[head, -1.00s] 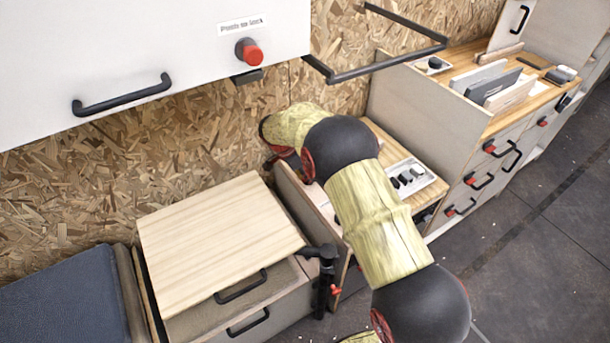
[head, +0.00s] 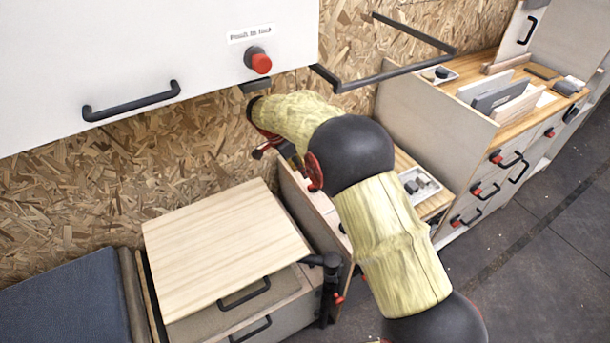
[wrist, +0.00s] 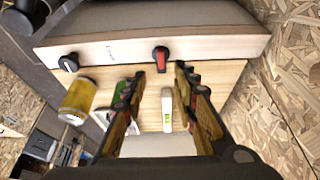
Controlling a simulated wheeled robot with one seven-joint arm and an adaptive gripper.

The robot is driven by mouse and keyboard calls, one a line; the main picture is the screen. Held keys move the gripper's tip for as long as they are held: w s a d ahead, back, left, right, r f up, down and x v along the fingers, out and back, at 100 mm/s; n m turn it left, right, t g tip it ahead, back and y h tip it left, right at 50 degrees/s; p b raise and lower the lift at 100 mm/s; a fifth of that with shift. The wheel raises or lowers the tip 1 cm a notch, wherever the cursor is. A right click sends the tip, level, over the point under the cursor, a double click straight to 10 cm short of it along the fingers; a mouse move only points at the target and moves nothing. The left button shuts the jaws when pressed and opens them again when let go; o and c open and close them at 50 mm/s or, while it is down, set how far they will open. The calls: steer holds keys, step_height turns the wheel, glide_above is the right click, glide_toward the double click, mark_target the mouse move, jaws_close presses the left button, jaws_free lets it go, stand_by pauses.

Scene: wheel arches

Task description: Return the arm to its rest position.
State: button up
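My arm, yellow with black joints, reaches from the lower right of the head view up towards the chipboard wall. Its far end (head: 266,147) is beside the wall, above the low wooden counter; the fingers are mostly hidden there. In the wrist view my gripper (wrist: 160,76) shows two dark fingers spread apart with nothing held between them. Beyond the fingers is a wooden counter (wrist: 228,78) with a small white block-like item (wrist: 167,108) and a yellow cylinder (wrist: 78,95).
A white overhead cabinet (head: 200,40) with a red knob (head: 259,61) hangs close above the arm's end. A black rail frame (head: 420,62) juts from the wall. A wooden-topped drawer unit (head: 225,240) stands lower left. Dark floor (head: 540,250) is clear at right.

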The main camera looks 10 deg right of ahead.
steer(key=shift+s+a+r, duration=0.1)
steer(key=shift+a+r, duration=0.2)
steer(key=shift+r, duration=0.3)
